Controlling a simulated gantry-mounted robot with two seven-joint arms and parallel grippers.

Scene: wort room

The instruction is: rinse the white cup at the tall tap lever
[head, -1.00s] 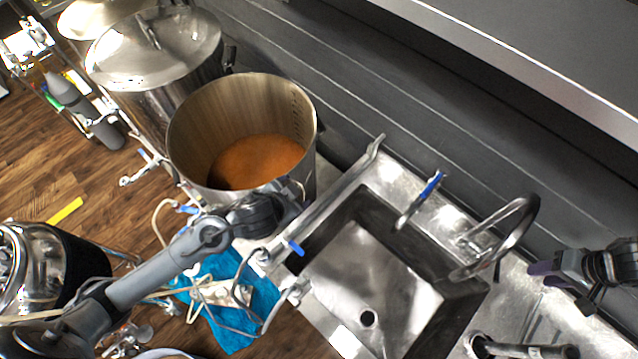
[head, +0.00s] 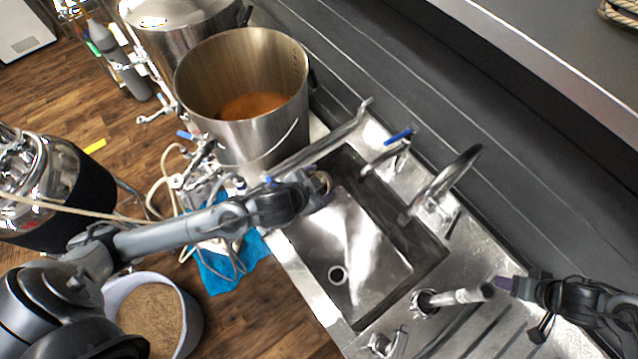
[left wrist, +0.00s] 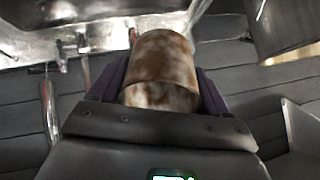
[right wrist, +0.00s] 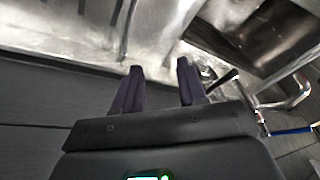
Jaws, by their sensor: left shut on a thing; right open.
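My left gripper (head: 318,186) is above the left edge of the steel sink (head: 350,235). It is shut on the cup (left wrist: 162,72), which looks whitish with heavy brown stains in the left wrist view. In the head view the cup is mostly hidden by the gripper. A curved tap spout (head: 450,178) rises at the sink's back right. A tap with a blue lever (head: 398,136) stands at the back; the blue lever also shows in the right wrist view (right wrist: 293,131). My right gripper (head: 504,284) is open and empty above the counter right of the sink (right wrist: 159,68).
A large open pot (head: 240,145) with orange-brown contents stands left of the sink. A pipe (head: 325,140) runs between them. A white bucket of grain (head: 190,310) and a blue cloth (head: 225,275) are on the floor side.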

